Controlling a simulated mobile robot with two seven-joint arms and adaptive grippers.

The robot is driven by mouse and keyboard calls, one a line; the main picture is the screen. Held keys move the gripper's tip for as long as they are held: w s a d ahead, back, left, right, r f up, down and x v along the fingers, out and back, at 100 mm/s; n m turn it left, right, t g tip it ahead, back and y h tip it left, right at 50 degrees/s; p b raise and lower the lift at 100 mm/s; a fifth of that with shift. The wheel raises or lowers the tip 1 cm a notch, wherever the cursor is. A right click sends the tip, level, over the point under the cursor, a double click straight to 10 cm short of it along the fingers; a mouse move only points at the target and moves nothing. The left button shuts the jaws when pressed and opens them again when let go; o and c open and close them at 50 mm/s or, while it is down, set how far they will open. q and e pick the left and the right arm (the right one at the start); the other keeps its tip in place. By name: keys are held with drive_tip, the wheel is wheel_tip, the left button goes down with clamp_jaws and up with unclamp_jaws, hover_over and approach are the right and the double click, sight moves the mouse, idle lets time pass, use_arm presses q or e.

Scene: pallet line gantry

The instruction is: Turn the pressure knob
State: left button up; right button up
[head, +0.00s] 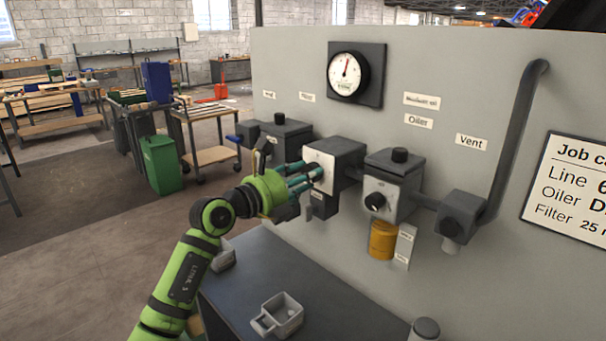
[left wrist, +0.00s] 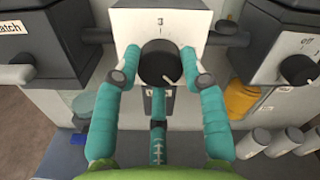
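The pressure knob (left wrist: 160,62) is a round black knob with a light pointer mark at its lower right. It sits on the pale face of a grey box (head: 342,148) below the gauge (head: 345,74), with a "3" printed above it. My left gripper (head: 312,172) reaches this box from the left. In the left wrist view its two teal side fingers (left wrist: 161,65) close on the knob's left and right edges and seem to touch it. A middle finger lies below the knob. In the head view the fingers hide the knob. My right gripper is not in view.
An oiler box (head: 395,185) with a black knob and yellow bowl (head: 383,240) is to the right, then the vent block (head: 462,214). A dark box (head: 287,138) is to the left. A small grey tray (head: 284,313) stands on the dark bench (head: 325,285) below.

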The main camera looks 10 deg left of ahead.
use_arm(q)
drive_tip(key=o, duration=0.4)
drive_tip(key=shift+d+f, duration=0.2)
drive_tip(key=shift+f, duration=0.35)
drive_tip(key=shift+r, duration=0.2)
drive_tip(key=shift+a, duration=0.1)
drive_tip(key=v, duration=1.2)
